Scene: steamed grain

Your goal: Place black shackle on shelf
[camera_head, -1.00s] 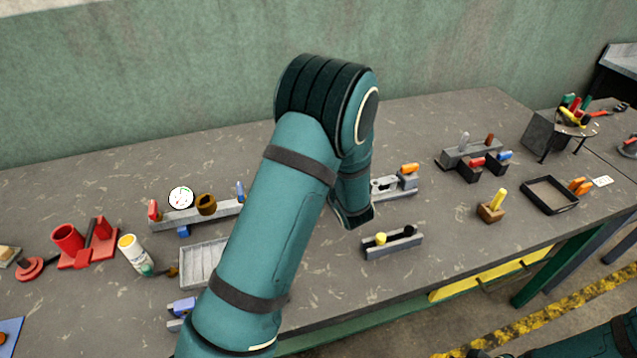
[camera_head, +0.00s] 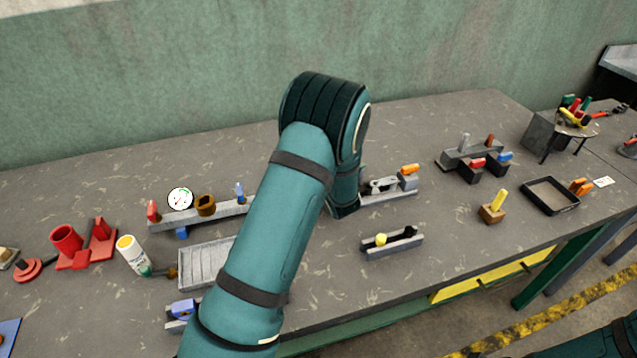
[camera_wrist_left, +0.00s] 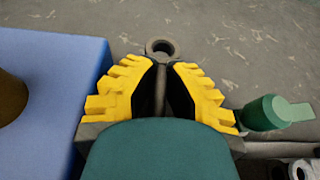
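A dark piece with a round ring end, which looks like the black shackle (camera_wrist_left: 160,57), is in the left wrist view. Its stem lies between the two yellow-and-black fingers of my left gripper (camera_wrist_left: 161,70), and its ring sticks out past the fingertips. The fingers look closed on the stem. In the head view my left arm hides this gripper and the shackle. I cannot tell which thing is the shelf; a long grey stand (camera_head: 170,217) with several small items is left of my arm.
In the left wrist view a blue block (camera_wrist_left: 55,75) is close on the left and a green piece (camera_wrist_left: 272,113) on the right. A ribbed metal tray (camera_head: 205,262), a grey holder (camera_head: 393,245) and a black tray (camera_head: 548,207) are on the bench.

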